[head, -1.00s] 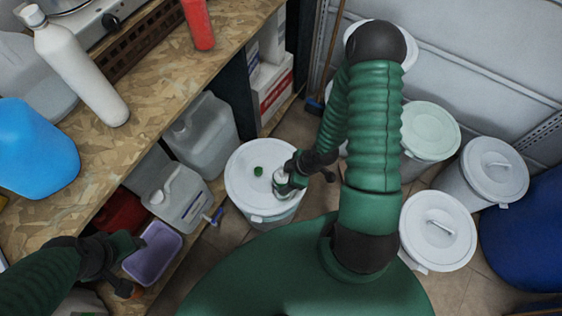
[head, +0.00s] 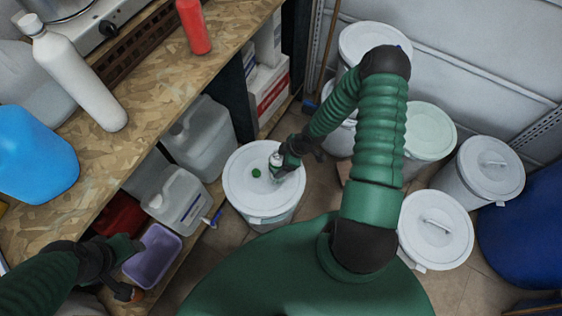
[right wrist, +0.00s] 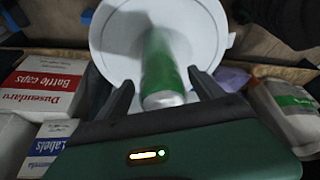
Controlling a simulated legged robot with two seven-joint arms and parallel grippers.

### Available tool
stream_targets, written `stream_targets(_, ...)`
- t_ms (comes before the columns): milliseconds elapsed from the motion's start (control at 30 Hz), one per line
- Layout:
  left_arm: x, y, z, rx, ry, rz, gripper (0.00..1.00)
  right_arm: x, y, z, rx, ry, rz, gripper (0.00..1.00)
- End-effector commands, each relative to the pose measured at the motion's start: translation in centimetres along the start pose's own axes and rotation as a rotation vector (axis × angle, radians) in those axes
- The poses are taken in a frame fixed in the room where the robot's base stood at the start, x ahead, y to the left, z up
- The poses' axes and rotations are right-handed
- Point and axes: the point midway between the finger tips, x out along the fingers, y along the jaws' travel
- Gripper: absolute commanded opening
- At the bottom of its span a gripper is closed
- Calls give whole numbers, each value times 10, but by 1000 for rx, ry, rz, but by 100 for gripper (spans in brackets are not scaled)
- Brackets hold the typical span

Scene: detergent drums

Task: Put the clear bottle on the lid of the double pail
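The clear bottle (head: 276,160), small and pale, is in my right gripper (head: 283,161), over the lid of a white pail in the head view. In the right wrist view the bottle (right wrist: 162,75) shows blurred between the two fingers, with a green band and a pale near end. I cannot tell whether it touches the lid. My left gripper (head: 135,268) is low at left, near a purple tub.
Lidded white pails (head: 430,130), (head: 492,168), (head: 436,230) stand at right, near a blue drum (head: 530,225). At left a wooden shelf (head: 150,90) carries a white bottle (head: 80,75) and a blue jug (head: 35,155). The purple tub (head: 153,254) and canisters (head: 180,200) sit below.

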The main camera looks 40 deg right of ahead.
Motion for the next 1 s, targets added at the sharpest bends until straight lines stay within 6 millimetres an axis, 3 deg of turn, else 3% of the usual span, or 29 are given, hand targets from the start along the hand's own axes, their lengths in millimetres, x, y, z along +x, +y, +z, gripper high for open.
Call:
stream_targets(367, -2, 0, -1, 0, 0, 0, 51, -7, 1, 0, 2, 0, 2, 81)
stream_targets(467, -7, 0, -2, 0, 0, 0, 51, -25, 1, -1, 3, 0, 3, 81)
stream_targets(733, -28, 0, -7, 0, 0, 0, 51, -96, 1, -1, 5, 2, 4, 81)
stream_targets(1000, -34, 0, -8, 0, 0, 0, 51, -124, -5, -3, 8, -32, -9, 81)
